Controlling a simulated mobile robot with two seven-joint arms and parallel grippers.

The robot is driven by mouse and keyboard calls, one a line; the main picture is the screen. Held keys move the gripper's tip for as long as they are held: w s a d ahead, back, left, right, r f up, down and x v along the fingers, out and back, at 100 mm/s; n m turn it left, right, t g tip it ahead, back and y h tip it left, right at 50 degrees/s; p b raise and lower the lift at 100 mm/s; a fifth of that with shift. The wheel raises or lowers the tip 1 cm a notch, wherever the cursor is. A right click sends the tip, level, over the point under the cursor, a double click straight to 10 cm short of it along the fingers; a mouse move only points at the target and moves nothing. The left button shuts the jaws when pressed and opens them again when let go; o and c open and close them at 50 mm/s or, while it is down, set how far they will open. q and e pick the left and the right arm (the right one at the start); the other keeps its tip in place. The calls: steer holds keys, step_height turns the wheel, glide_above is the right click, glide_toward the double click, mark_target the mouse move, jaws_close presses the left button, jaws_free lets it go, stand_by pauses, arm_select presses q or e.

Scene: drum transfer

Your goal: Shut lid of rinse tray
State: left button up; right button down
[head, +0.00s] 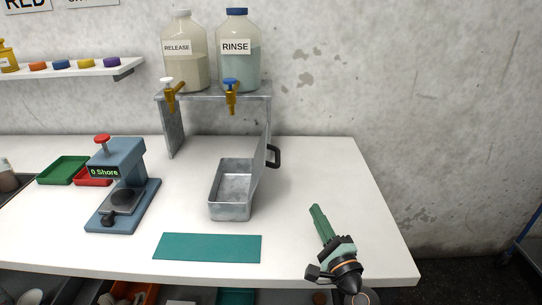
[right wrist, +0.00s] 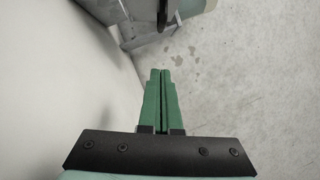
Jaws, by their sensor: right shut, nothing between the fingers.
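The rinse tray (head: 230,207) is a grey metal box on the white table, below the RINSE bottle (head: 238,62) and its blue-topped tap. Its lid (head: 262,158) stands open and upright along the tray's right side, with a black handle (head: 274,156) facing right. The handle seems to show as a dark shape at the top of the right wrist view (right wrist: 163,14). My right gripper (head: 314,208) has green fingers, shut and empty, to the right of the tray and apart from the lid. The fingers also show in the right wrist view (right wrist: 160,74). My left gripper is not in view.
A blue press-like device (head: 122,185) with a display stands left of the tray. A teal mat (head: 207,247) lies in front. A metal stand (head: 172,128) holds the RELEASE (head: 184,62) and RINSE bottles behind. The table right of the tray is clear.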

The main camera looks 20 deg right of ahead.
steer(key=shift+w+m, duration=0.5)
steer(key=shift+w, duration=0.3)
steer(key=shift+w+r, duration=0.1)
steer(key=shift+w, duration=0.15)
arm_select(q)
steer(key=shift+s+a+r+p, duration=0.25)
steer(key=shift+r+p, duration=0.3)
steer(key=shift+p, duration=0.4)
arm_select(e)
steer(key=w+a+r, duration=0.1)
steer(key=w+a, duration=0.1)
steer(key=w, duration=0.3)
steer(key=w+a+r, duration=0.1)
steer(key=w+r, duration=0.1)
steer(key=w, duration=0.2)
steer(key=shift+w+a+r, duration=0.25)
steer(key=shift+w+a, duration=0.1)
steer(key=shift+a, duration=0.05)
steer(key=shift+w, duration=0.1)
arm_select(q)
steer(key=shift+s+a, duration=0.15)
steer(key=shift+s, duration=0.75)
arm_select(e)
steer(key=shift+a+r+n, duration=0.1)
steer(key=shift+r+n, duration=0.15)
steer(key=shift+n, duration=0.15)
